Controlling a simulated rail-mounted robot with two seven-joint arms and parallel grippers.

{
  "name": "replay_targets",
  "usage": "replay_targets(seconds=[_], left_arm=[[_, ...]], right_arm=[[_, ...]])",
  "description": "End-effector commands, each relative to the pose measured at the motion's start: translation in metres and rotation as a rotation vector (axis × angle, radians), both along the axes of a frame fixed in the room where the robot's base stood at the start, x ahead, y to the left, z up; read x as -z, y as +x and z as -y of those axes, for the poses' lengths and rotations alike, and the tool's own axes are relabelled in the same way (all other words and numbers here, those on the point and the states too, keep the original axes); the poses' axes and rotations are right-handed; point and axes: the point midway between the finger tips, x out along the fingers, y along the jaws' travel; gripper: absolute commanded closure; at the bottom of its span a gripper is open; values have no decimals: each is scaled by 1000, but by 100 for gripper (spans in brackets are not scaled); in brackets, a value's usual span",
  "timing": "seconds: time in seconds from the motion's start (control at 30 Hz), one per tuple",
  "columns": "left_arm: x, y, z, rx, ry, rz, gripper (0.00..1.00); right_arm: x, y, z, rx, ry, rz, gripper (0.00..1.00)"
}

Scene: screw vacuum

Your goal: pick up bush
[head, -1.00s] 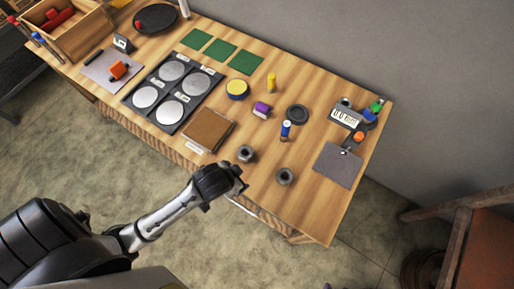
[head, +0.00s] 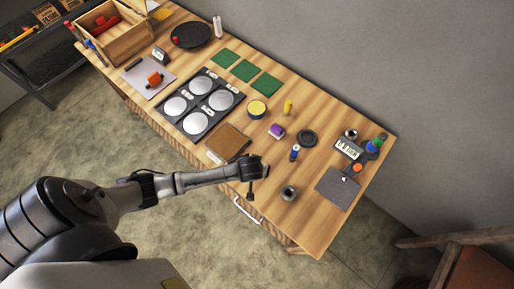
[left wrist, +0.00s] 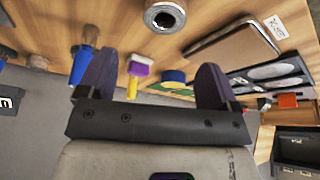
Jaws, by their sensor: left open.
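A grey ring-shaped bush (head: 289,193) stands on the workbench near its front edge in the head view. My left gripper (head: 257,178) is just left of it and covers the spot where a second bush stood. In the left wrist view a bush (left wrist: 165,15) with a round hole shows at the top, beyond the fingertips; I cannot tell which of the two it is. In that view the left gripper (left wrist: 155,82) has its two dark fingers wide apart with nothing between them. My right gripper is not in view.
A brown pad (head: 229,142) lies left of the gripper. A blue-and-white bottle-like item (head: 294,153), purple block (head: 277,131) and black dish (head: 307,138) stand behind. A grey mat (head: 337,188) lies at the right. Bare wood surrounds the visible bush.

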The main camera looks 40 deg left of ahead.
Motion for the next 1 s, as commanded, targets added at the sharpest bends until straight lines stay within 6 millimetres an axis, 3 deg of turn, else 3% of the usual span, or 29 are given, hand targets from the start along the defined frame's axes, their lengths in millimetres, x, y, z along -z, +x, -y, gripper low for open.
replay_targets(seconds=[0.23,0.57,1.0], left_arm=[[37,14,-7,0,1,0,15],[54,19,-10,2,0,1,15],[97,29,-21,1,0,0,15]], right_arm=[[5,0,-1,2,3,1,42],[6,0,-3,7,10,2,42],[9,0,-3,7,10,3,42]])
